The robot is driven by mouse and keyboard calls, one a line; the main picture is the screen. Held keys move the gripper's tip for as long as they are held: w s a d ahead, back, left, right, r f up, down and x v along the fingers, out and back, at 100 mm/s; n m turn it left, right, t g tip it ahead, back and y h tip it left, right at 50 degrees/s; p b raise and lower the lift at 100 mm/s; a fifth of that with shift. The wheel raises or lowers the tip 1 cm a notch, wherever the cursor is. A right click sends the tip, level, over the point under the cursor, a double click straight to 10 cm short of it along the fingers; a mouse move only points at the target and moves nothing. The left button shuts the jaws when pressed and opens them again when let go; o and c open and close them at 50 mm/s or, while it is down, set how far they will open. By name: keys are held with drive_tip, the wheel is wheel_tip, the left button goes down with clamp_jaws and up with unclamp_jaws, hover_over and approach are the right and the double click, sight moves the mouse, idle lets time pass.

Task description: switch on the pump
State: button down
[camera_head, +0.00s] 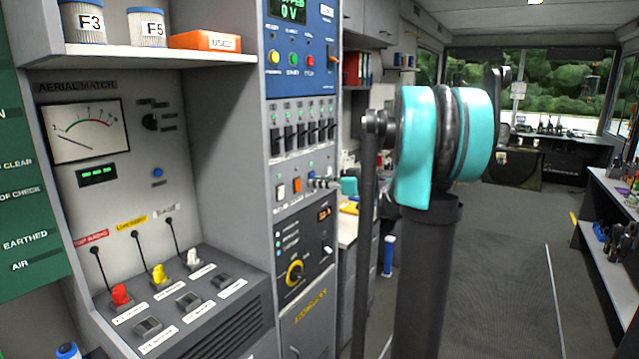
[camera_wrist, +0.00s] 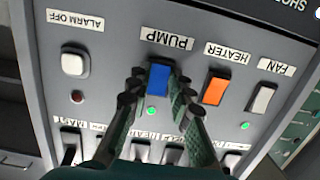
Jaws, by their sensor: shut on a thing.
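The blue pump rocker switch (camera_wrist: 159,79) sits on a grey panel under a PUMP label (camera_wrist: 167,39), which reads upside down in the wrist view. My gripper (camera_wrist: 158,80) has its two dark fingers on either side of the blue switch, shut on it. A small light (camera_wrist: 152,110) beside the pump switch shows green.
Beside the pump switch are an orange heater switch (camera_wrist: 215,91), a pale fan switch (camera_wrist: 262,98) and a white alarm-off button (camera_wrist: 75,64). Several black switches (camera_head: 301,135) line the panel above. The aisle floor (camera_head: 500,270) is clear.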

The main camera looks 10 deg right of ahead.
drive_tip(key=c, duration=1.4)
unclamp_jaws()
drive_tip(key=shift+o, duration=0.2)
drive_tip(key=v, duration=1.2)
drive_tip(key=shift+f, duration=0.1)
